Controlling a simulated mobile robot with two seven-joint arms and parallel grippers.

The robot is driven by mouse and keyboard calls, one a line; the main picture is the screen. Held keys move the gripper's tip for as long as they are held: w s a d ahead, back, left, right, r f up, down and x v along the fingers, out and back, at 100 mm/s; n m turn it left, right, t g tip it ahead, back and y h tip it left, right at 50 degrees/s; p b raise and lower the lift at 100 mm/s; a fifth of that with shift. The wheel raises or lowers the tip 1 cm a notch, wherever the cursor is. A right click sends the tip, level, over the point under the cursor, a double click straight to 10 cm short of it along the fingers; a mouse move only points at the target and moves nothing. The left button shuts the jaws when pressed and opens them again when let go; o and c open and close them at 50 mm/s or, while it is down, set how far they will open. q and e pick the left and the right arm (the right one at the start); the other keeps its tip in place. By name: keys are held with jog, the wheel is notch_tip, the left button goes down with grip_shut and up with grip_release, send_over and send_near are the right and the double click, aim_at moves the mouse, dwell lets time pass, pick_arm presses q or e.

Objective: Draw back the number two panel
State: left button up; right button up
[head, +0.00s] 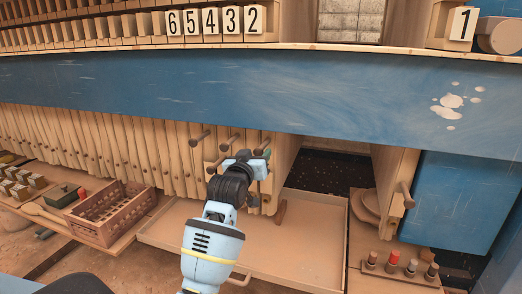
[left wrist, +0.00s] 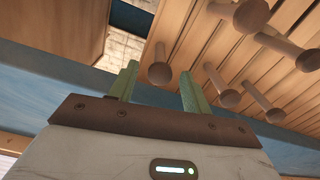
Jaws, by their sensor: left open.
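The number two plate (head: 254,20) tops the right end of the row of close-packed wooden panels. The panel under it (head: 287,152) hangs below the blue beam, with a wide gap to its right. My left gripper (head: 262,158) is in front of this end of the row, partly hiding the panel's front edge and handle. In the left wrist view the green fingers (left wrist: 159,88) are apart, and a round-ended wooden peg handle (left wrist: 159,74) shows between them, beyond the tips. I cannot tell whether they touch it. My right gripper is not in view.
The blue beam (head: 200,92) crosses above the gripper. The number one panel (head: 392,180) stands alone across the gap. Neighbouring peg handles (head: 199,138) stick out close to the left. A shallow tray (head: 310,240) lies below; a crate (head: 112,212) is at left.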

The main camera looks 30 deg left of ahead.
pick_arm(q)
jog(key=shift+x, duration=2.1)
grip_shut()
